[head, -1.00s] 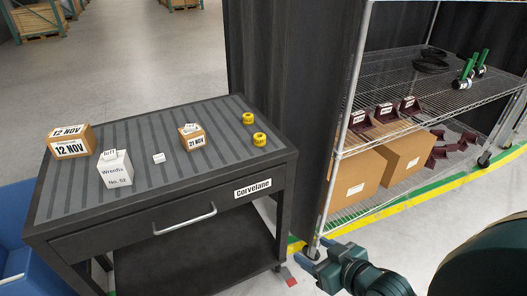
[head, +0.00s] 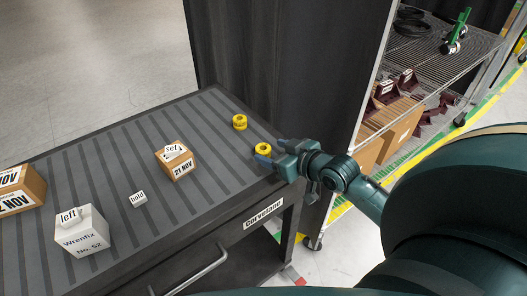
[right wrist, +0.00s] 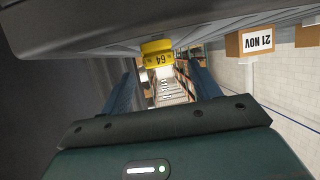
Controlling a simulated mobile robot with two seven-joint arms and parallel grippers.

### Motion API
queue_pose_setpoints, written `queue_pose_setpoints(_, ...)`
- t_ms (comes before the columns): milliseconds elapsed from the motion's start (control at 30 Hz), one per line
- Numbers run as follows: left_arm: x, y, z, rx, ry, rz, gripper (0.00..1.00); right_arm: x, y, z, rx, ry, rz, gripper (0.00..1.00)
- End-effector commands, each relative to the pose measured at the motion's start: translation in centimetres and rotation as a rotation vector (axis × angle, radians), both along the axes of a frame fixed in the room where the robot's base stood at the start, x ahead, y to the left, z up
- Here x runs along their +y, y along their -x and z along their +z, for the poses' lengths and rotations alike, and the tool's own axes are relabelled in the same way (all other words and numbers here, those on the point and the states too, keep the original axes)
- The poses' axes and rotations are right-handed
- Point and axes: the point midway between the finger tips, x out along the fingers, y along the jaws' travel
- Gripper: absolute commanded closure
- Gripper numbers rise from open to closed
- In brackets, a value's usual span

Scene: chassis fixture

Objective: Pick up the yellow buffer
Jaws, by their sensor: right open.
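Two yellow buffers stand on the striped cart top. The farther yellow buffer (head: 239,121) is clear of my gripper. The nearer yellow buffer (head: 263,148) is at the cart's right edge, partly hidden by my right gripper (head: 273,153). The right gripper is open, its fingertips at that buffer. My left gripper is not in view.
On the cart (head: 110,140) stand a small dated box (head: 180,166), a white block (head: 138,199), a white Wrenfix box (head: 84,238) and a larger dated box (head: 15,192). A wire shelf (head: 470,50) with parts stands right. The cart top around the farther buffer is clear.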

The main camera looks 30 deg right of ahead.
Motion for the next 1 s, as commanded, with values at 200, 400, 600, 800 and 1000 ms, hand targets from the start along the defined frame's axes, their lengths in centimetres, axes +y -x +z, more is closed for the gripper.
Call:
queue_pose_setpoints(200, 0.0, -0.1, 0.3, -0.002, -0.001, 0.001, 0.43, 0.5, -2.7, -1.7, -0.002, -0.002, -0.002, 0.38)
queue_pose_setpoints(400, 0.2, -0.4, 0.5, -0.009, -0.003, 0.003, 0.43, 0.7, -4.2, -2.4, -0.001, 0.001, -0.001, 0.38)
queue_pose_setpoints(600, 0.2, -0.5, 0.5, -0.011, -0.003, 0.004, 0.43, 0.8, -4.2, -2.4, 0.0, 0.001, -0.001, 0.38)
queue_pose_setpoints(800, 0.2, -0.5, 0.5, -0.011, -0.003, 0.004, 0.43, 0.8, -4.2, -2.4, 0.0, 0.001, -0.001, 0.54)
queue_pose_setpoints(1000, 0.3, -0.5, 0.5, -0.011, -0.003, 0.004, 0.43, 0.7, -4.2, -2.4, 0.0, 0.001, -0.001, 0.7)
